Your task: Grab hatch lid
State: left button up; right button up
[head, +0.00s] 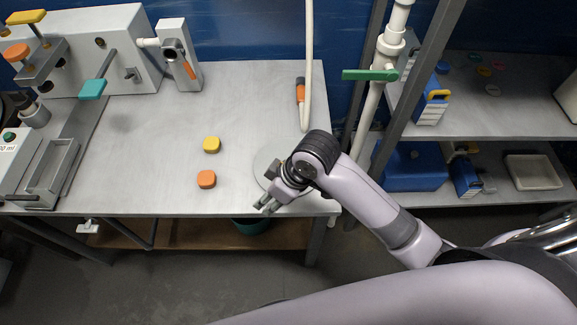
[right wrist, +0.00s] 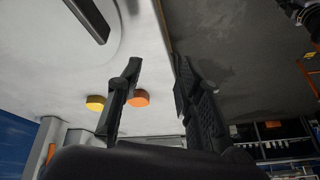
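A flat round grey disc, apparently the hatch lid (head: 262,163), lies on the table near its right front corner. My right gripper and forearm partly cover it in the head view. In the right wrist view the lid (right wrist: 52,38) is at the upper left, cut by the frame edge, with a dark bar handle (right wrist: 90,16) on it. My right gripper (head: 266,206) is at the table's front edge, beside the lid's near side. In the right wrist view the right gripper (right wrist: 155,68) has its fingers apart with nothing between them. My left gripper is not in view.
A yellow block (head: 211,144) and an orange block (head: 206,179) lie left of the lid. A white hose (head: 308,70) with an orange-and-black end piece (head: 300,90) is behind it. A pipe with a green handle (head: 370,75) and shelves (head: 490,127) stand right.

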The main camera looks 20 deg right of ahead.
jog(key=w+d+r+n+g+h, duration=0.1)
jog(key=w+d+r+n+h, duration=0.15)
jog(key=r, duration=0.35)
jog(key=w+d+r+n+g+h, duration=0.1)
jog(key=w+d+r+n+h, duration=0.1)
jog(key=w+d+r+n, duration=0.3)
jog(key=shift+m, duration=0.75)
jog(key=f, duration=0.3)
jog(key=s+a+f, duration=0.1)
jog(key=f, duration=0.3)
jog(key=s+f+p, duration=0.1)
jog(key=f, duration=0.2)
jog(key=shift+a+f, duration=0.2)
jog(key=shift+f, duration=0.1)
jog(key=shift+w+d+f+p, duration=0.1)
jog(key=shift+f+p, duration=0.05)
jog(key=shift+f, duration=1.2)
jog(key=shift+d+f+p, duration=0.1)
jog(key=shift+f+p, duration=0.05)
jog(key=shift+f, duration=1.15)
jog(key=shift+c, duration=0.3)
grip_shut()
